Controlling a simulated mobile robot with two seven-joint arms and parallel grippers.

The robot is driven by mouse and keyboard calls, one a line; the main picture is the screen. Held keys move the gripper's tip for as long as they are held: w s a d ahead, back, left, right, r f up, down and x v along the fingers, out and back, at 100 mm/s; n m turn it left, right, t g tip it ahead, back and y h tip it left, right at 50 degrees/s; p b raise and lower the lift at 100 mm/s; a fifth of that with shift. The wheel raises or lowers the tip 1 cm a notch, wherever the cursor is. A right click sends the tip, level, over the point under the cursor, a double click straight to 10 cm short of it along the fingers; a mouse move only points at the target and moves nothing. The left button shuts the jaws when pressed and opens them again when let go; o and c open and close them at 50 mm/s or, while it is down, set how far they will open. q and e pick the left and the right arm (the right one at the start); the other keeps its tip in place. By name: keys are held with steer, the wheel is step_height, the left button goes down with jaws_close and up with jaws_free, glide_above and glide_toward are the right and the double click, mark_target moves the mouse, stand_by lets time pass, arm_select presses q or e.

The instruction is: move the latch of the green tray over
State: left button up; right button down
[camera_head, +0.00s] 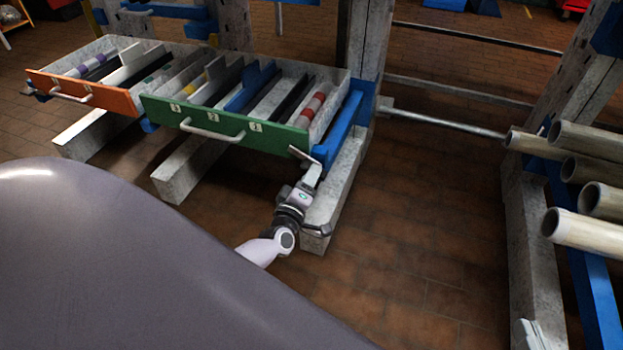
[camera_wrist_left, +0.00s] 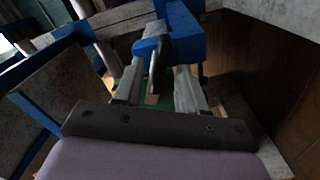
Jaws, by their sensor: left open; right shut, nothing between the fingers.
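The green tray (camera_head: 225,133) is a drawer with a green front, a pale handle (camera_head: 212,131) and small numbered labels. Its grey compartments hold several coloured bars. A blue rail (camera_head: 343,130) runs along its right side. My left gripper (camera_head: 309,160) is open at the tray's front right corner, by the rail's near end. In the left wrist view, a blue block (camera_wrist_left: 172,38) and a thin dark upright piece, perhaps the latch (camera_wrist_left: 156,72), show at and between the open fingers (camera_wrist_left: 160,68). I cannot tell whether they touch. My right gripper (camera_head: 528,336) only partly shows at the bottom edge, shut and empty.
An orange-fronted tray (camera_head: 85,92) stands to the left of the green one. Grey beams (camera_head: 190,168) lie below the trays. A grey post (camera_head: 366,45) rises behind the rail. Several pale pipes (camera_head: 585,230) rest on a rack at right. The brown floor in the middle is clear.

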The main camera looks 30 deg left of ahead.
arm_select(q)
steer(key=shift+x, duration=0.8)
jaws_close()
